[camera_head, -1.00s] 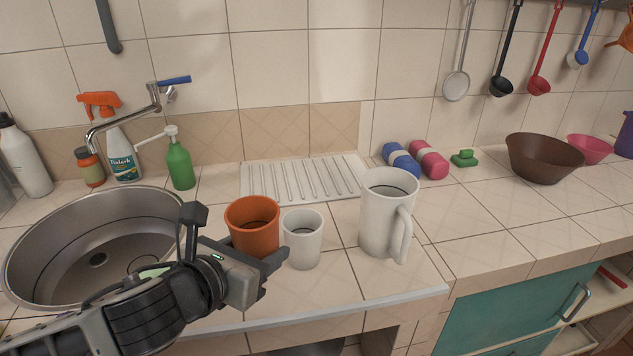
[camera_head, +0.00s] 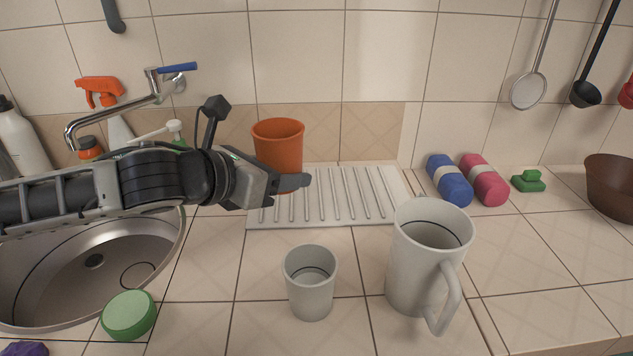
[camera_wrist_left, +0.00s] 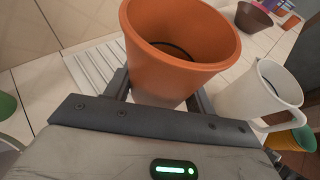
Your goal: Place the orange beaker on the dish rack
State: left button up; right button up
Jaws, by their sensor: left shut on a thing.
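The orange beaker (camera_head: 278,143) is upright in my left gripper (camera_head: 290,182), which is shut on its lower part. In the head view the beaker appears over the back left part of the white ribbed dish rack (camera_head: 340,212). I cannot tell whether its base touches the rack. In the left wrist view the beaker (camera_wrist_left: 170,85) fills the space between the two fingers, with part of the rack (camera_wrist_left: 92,68) behind it. My right gripper is not in view.
A white cup (camera_head: 310,285) and a white pitcher (camera_head: 412,275) stand in front of the rack. The sink (camera_head: 150,260) lies left, with a green sponge (camera_head: 128,315) at its edge. Blue (camera_head: 450,182) and pink (camera_head: 484,182) rolls lie right of the rack. The rack's right part is clear.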

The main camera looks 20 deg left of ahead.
pick_arm(q)
jog(key=w+a+f, duration=0.2)
jog(key=w+f, duration=0.1)
jog(key=w, duration=0.3)
send_over(292, 201)
jog(key=f, duration=0.3)
jog(key=f+p, duration=0.1)
jog(key=f, duration=0.1)
jog(key=shift+s+d, duration=0.15)
jog(key=shift+s, duration=0.25)
jog(key=shift+w+f, duration=0.3)
jog(key=shift+f, duration=0.8)
jog(key=shift+w+f, duration=0.1)
jog(key=shift+f, duration=0.85)
jog(key=shift+f, duration=0.1)
jog(key=o, duration=1.3)
jog(key=shift+c, duration=0.2)
